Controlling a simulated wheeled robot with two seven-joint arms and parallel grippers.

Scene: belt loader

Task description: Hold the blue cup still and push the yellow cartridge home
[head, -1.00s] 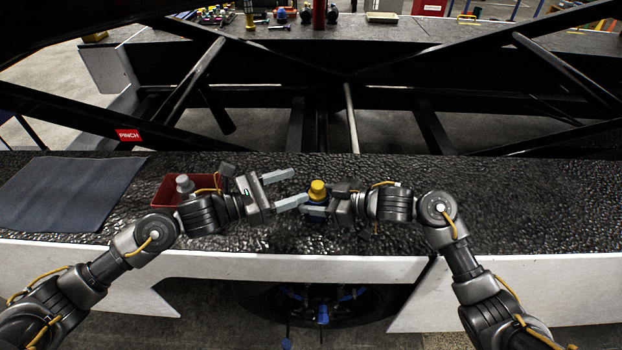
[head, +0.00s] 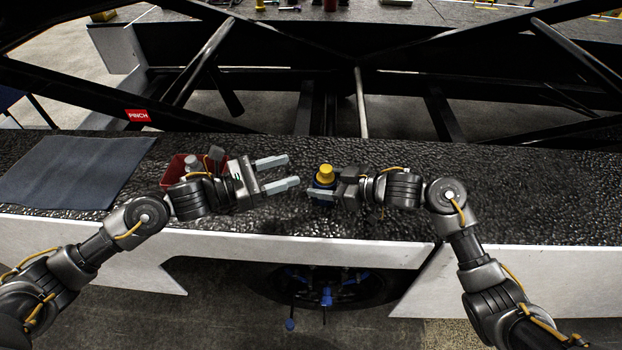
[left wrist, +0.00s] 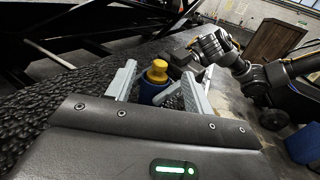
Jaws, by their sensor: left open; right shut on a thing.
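The blue cup (head: 322,184) stands on the black textured belt near the middle, and it also shows in the left wrist view (left wrist: 149,92). The yellow cartridge (head: 325,173) sits upright in the top of the cup and sticks out above the rim; it also shows in the left wrist view (left wrist: 157,71). My right gripper (head: 322,193) is shut on the cup from the right, and its finger hides part of the cup's side. My left gripper (head: 284,172) is open and empty to the left of the cup, its fingers pointing at it with a gap between.
A red bin (head: 177,170) with a grey item stands on the belt behind my left wrist. A dark mat (head: 75,172) lies at the far left. Black frame bars (head: 361,103) stand behind the belt. The belt's right part (head: 540,190) is clear.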

